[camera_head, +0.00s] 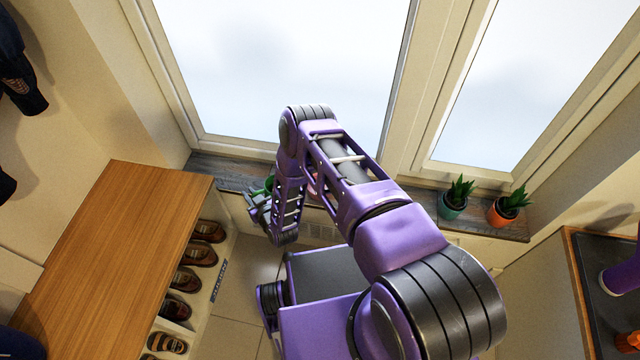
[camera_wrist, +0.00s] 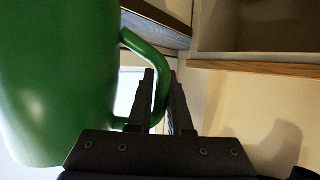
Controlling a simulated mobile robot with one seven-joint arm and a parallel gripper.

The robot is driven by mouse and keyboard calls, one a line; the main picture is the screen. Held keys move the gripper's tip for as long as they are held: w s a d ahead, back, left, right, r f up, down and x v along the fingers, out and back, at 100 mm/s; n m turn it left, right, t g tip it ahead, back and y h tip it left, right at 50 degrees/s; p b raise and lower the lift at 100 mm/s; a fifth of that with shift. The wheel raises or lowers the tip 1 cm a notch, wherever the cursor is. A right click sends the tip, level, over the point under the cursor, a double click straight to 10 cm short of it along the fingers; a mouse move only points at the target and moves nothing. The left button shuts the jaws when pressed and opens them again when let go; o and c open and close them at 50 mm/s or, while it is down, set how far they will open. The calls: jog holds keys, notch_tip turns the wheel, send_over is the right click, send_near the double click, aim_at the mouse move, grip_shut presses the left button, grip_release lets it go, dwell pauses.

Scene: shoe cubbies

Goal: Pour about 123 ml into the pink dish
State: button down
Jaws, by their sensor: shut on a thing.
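My gripper (camera_wrist: 161,80) is shut on the handle of a green jug (camera_wrist: 60,70), which fills the left of the wrist view. In the head view my gripper (camera_head: 258,202) is by the windowsill, with a small part of the green jug (camera_head: 269,183) showing beside my arm. A bit of pink, probably the pink dish (camera_head: 312,185), shows on the sill behind my arm; most of it is hidden. The inside of the jug and of the dish cannot be seen.
The windowsill (camera_head: 230,172) runs below the windows. Two potted plants, one in a teal pot (camera_head: 452,211) and one in an orange pot (camera_head: 502,213), stand on its right part. A wooden bench (camera_head: 120,250) with shoes in cubbies is at left.

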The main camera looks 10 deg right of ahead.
jog(key=shift+s+f, duration=0.1)
jog(key=shift+f, duration=0.05)
jog(key=w+d+r+m+t+y, duration=0.1)
jog(key=d+r+m+y, duration=0.3)
jog(key=d+r+m, duration=0.3)
jog(key=shift+w+d+m+y, duration=0.4)
jog(key=shift+d, duration=0.15)
dwell(0.8)
jog(key=shift+d, duration=0.1)
jog(key=shift+w+d+r+m+t+y, duration=0.15)
jog(key=shift+d+r+m+t+y, duration=0.1)
jog(key=shift+d+m, duration=0.25)
jog(key=shift+w+d+r+m+t+y, duration=0.1)
jog(key=shift+d+r+m+t+y, duration=0.15)
jog(key=shift+m, duration=0.35)
dwell(0.8)
jog(key=shift+w+d+r+m, duration=0.2)
jog(key=shift+d+r+m, duration=0.45)
jog(key=shift+d+m, duration=0.25)
dwell(0.4)
